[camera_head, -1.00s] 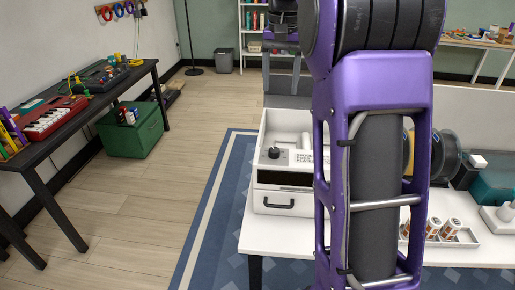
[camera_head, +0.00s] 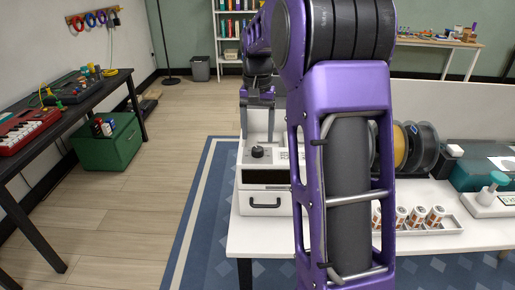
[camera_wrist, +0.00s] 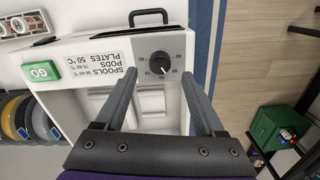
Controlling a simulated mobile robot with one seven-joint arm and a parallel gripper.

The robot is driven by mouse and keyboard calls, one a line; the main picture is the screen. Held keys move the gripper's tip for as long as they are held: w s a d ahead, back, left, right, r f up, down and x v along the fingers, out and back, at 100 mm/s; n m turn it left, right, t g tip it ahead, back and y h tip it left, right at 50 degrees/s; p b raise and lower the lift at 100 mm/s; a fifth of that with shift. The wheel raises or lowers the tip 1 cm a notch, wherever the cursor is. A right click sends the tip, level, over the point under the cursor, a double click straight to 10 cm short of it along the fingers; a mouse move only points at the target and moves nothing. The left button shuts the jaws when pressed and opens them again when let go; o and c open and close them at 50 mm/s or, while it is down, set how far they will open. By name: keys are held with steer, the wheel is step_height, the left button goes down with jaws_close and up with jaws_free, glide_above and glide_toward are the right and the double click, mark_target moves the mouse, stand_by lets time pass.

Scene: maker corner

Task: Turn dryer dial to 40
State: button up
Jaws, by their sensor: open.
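The dryer (camera_head: 265,180) is a white box with a dark front window and a black handle, at the near left of the white table. Its black round dial (camera_head: 257,152) is on the top face. In the wrist view the dial (camera_wrist: 161,64) appears upside down, with a white pointer mark toward the picture's lower right and small numbers around it that are hard to read. My gripper (camera_head: 257,125) is open above the dryer, fingers pointing down. In the wrist view my gripper (camera_wrist: 159,77) has a finger on either side of the dial's line, apparently not touching it.
A printed temperature label (camera_wrist: 107,66) and a green GO button (camera_wrist: 41,72) are on the dryer. Spools (camera_head: 424,147) and a tray of small jars (camera_head: 447,224) stand to its right.

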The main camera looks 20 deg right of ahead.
mark_target(258, 148)
steer(key=shift+f, duration=2.2)
steer(key=shift+c, duration=0.3)
jaws_close()
